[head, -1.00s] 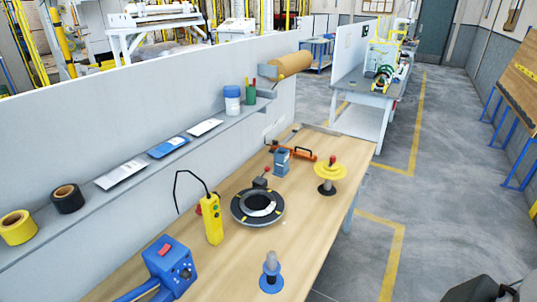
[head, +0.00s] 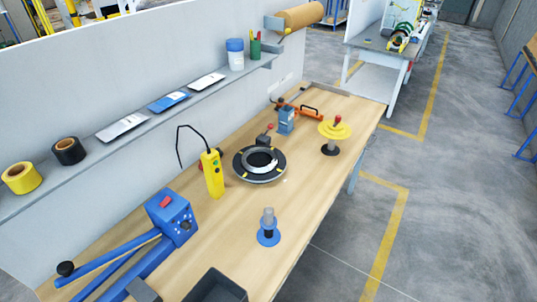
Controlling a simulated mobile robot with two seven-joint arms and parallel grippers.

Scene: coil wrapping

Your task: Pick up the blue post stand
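The blue post stand (head: 268,237) stands upright on the wooden workbench (head: 225,245), near its front edge. It has a round blue base, a dark lower section and a grey post on top. Nothing touches it and the bench around it is clear. Neither of my grippers is in view.
A blue machine with long levers (head: 172,222) lies to the left of the stand, and a dark open bin (head: 215,287) is at the bottom. Behind are a yellow pendant (head: 212,175), a black ring fixture (head: 243,172) and a yellow-topped spool (head: 334,130).

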